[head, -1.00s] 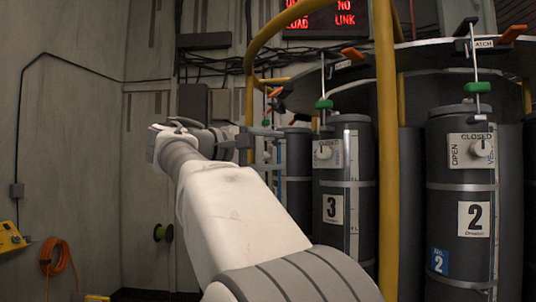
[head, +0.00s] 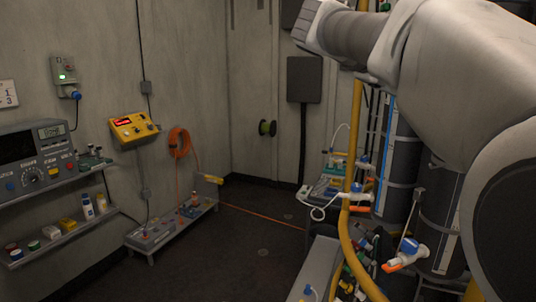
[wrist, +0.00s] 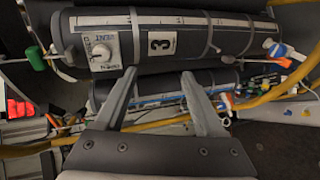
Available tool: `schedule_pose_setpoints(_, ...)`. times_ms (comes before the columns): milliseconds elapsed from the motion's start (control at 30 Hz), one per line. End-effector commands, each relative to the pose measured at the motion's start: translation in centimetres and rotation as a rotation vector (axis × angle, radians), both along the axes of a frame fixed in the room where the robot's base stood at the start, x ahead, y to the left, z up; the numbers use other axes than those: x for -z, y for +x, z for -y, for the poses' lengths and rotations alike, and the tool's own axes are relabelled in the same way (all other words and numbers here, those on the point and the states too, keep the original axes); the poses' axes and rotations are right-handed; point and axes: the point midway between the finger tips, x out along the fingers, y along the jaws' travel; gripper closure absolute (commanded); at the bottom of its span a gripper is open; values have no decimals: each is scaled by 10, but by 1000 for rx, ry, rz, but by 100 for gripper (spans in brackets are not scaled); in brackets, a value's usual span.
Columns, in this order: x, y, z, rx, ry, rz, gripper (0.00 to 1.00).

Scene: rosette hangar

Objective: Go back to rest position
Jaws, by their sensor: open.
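My gripper (wrist: 160,98) shows in the wrist view with its two fingers spread apart and nothing between them. A dark grey cylinder marked 3 (wrist: 215,38) lies across the view just beyond the fingertips, apart from them as far as I can tell. Its VENT knob (wrist: 102,55) is near the left finger. In the head view my arm fills the upper right, and the gripper's fingers are out of frame.
A yellow rail (head: 348,215) and grey cylinders (head: 398,165) stand close at the right. Valves with blue and orange handles (head: 408,252) stick out low. A wall shelf (head: 60,240) and a low bench (head: 165,235) line the left. The dark floor (head: 235,255) between is clear.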

Motion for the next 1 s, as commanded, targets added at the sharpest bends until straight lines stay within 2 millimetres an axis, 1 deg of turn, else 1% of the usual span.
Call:
schedule_pose_setpoints(33,20,-14,5,-21,81,-12,29)
schedule_pose_setpoints(100,50,-30,3,-49,195,-24,29)
schedule_pose_setpoints(167,75,-45,-1,-71,290,-32,29)
schedule_pose_setpoints(200,91,-56,-4,-81,354,-33,29)
schedule_pose_setpoints(267,116,-73,-13,-95,451,-35,29)
schedule_pose_setpoints(300,132,-85,-19,-101,514,-35,29)
schedule_pose_setpoints(367,155,-103,-30,-107,607,-30,29)
schedule_pose_setpoints(400,170,-116,-38,-108,670,-26,29)
schedule_pose_setpoints(600,242,-179,-84,-80,967,15,29)
schedule_pose_setpoints(700,272,-205,-105,-49,1091,44,29)
schedule_pose_setpoints(800,294,-224,-120,-18,1186,72,29)
schedule_pose_setpoints(900,309,-236,-130,7,1244,90,29)
schedule_pose_setpoints(1000,316,-241,-135,20,1272,102,29)
